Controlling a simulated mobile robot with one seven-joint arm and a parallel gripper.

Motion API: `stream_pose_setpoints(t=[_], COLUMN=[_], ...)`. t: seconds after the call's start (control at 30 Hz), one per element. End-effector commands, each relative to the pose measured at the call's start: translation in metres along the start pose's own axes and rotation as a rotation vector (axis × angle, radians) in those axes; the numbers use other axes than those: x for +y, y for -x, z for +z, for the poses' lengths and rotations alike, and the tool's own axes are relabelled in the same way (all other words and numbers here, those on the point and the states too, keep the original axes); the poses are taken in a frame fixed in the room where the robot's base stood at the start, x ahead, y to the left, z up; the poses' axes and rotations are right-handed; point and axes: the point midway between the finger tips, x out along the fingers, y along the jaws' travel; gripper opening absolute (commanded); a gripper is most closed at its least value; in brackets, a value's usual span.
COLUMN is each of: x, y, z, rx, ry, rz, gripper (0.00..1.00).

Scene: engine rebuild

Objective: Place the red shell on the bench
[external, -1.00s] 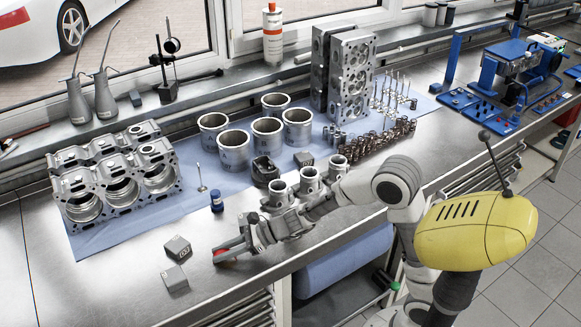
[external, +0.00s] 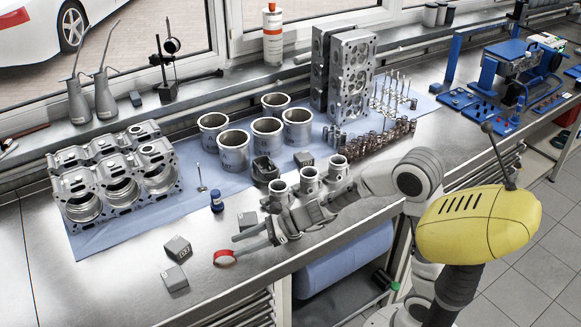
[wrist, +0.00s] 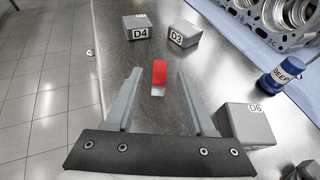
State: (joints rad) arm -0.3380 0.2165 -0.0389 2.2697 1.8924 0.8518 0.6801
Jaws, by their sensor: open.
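The red shell (external: 225,257) is a small curved red piece on the bare metal bench (external: 120,285), close to its front edge. In the wrist view the shell (wrist: 158,78) shows as a red strip with a pale end, in the gap between the fingers. My gripper (external: 237,246) is open, with nothing gripped. Its fingertips are just to the right of the shell in the external view. The wrist view shows both fingers (wrist: 156,75) spread, one each side of the shell's line, with clear space to each.
Grey blocks D4 (wrist: 139,28) and D3 (wrist: 184,34) lie beyond the shell. Block D6 (wrist: 246,125) is close beside the right finger. A blue DEEP container (wrist: 281,77) and engine block (external: 115,180) stand farther back. The bench at front left is clear.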

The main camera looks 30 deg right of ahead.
Motion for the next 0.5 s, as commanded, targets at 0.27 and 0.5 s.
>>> stream_pose_setpoints(t=[0.27, 0.5], x=[-0.001, 0.000], y=[0.048, 0.057], z=[0.002, 0.000], rx=[-0.001, 0.000], ry=[-0.001, -0.001], rz=[-0.002, -0.001], gripper=[0.55, 0.55])
